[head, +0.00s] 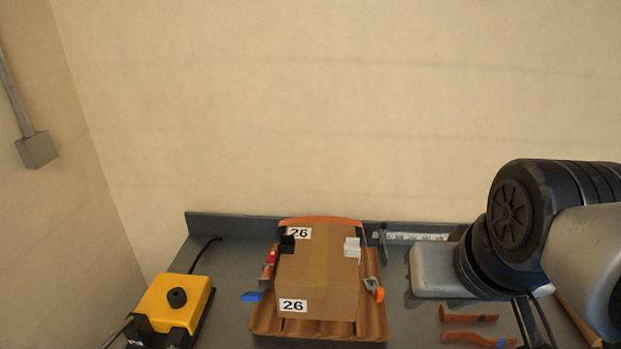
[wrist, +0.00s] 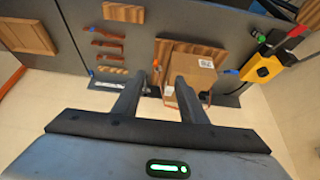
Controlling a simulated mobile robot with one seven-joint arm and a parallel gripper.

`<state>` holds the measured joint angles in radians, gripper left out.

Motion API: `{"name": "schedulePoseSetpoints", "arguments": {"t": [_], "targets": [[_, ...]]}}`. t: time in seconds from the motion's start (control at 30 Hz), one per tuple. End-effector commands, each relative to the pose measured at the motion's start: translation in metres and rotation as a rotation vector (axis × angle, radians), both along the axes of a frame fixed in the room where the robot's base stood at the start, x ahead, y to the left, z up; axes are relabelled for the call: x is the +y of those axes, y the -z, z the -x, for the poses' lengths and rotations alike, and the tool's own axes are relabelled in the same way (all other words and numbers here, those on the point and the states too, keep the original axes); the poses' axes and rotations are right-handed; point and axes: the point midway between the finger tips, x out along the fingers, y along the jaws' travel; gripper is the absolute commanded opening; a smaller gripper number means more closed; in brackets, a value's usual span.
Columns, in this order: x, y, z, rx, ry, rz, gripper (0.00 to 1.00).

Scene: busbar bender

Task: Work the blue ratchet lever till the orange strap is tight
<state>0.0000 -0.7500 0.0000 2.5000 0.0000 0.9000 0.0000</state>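A cardboard box (head: 320,270) with "26" labels stands on a brown wooden pallet (head: 262,325). An orange strap (head: 320,219) shows along the box's far edge; I cannot tell how tight it is. A small blue piece (head: 252,296), likely the ratchet lever, sticks out left of the box, near a red part (head: 270,258). The blue piece also shows in the wrist view (wrist: 232,72), right of the box (wrist: 199,70). My gripper (wrist: 158,84) is open, with nothing visible between its fingers. Its right finger hides part of the box. In the head view the fingertips are out of sight.
A yellow control box (head: 174,302) with a black knob sits left on the grey bench. An orange-and-grey clamp (head: 375,290) is at the box's right side. Copper bars (head: 470,316) and a ruler (head: 415,237) lie to the right. A wall stands behind the bench.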

Motion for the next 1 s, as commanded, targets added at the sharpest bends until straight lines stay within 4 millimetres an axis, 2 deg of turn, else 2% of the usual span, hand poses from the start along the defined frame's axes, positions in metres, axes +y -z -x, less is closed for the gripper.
{"name": "schedulePoseSetpoints", "arguments": {"t": [0.1, 0.23, 0.33, 0.47, 0.6, 0.73, 0.87, 1.0], "targets": [[0.000, 0.000, 0.000, 0.000, 0.000, 0.000, 0.37], [0.002, -0.002, -0.004, 0.004, -0.002, -0.001, 0.15], [0.007, -0.008, -0.014, 0.023, -0.006, -0.006, 0.00], [0.022, -0.019, -0.042, 0.069, -0.012, -0.015, 0.00], [0.049, -0.029, -0.082, 0.128, -0.021, -0.025, 0.00], [0.079, -0.030, -0.119, 0.184, -0.027, -0.031, 0.00], [0.115, -0.024, -0.154, 0.239, -0.031, -0.033, 0.00], [0.158, -0.008, -0.188, 0.299, -0.032, -0.033, 0.00]]}}
